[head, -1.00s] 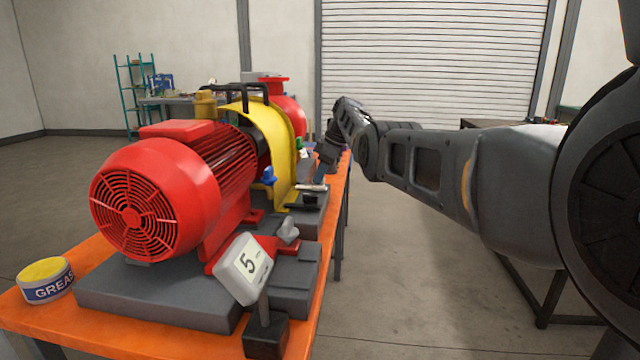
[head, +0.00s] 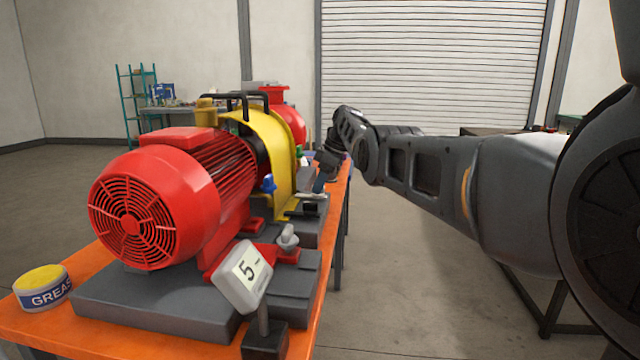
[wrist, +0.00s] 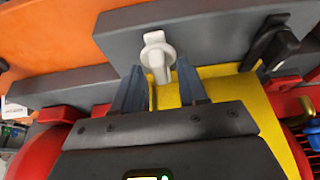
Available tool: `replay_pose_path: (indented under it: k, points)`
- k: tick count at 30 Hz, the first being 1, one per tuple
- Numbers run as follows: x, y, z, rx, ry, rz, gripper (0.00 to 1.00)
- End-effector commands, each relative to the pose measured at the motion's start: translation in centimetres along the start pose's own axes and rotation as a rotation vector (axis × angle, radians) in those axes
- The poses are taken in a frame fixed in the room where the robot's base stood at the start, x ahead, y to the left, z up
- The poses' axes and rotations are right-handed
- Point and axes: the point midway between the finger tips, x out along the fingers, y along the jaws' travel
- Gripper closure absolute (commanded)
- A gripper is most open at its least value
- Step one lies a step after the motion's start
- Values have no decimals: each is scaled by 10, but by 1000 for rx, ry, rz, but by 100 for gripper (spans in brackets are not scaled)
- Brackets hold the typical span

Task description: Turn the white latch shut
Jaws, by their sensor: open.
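The white latch (wrist: 155,50) shows in the wrist view on the grey base plate (wrist: 205,38), beside the yellow guard (wrist: 225,88). My gripper (wrist: 160,78) is open, with one blue-grey finger on each side of the stem. I cannot tell whether either finger touches it. In the head view my gripper (head: 320,182) is low beside the yellow guard (head: 283,165), and the latch is hard to make out there.
A black handle (wrist: 270,46) stands right of the latch in the wrist view. Open floor (head: 420,270) lies right of the bench.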

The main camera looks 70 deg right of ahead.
Motion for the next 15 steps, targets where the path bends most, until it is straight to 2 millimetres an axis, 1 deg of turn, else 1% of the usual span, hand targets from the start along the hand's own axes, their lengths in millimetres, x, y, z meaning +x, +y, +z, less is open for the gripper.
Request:
replay_pose_path:
  k: [5, 8, 15]
  points:
    - [-5, 1, 0, 1, 1, 2, 57]
    - [-17, 1, 0, 0, 1, 3, 57]
    - [-56, 1, 0, -1, 1, 3, 57]
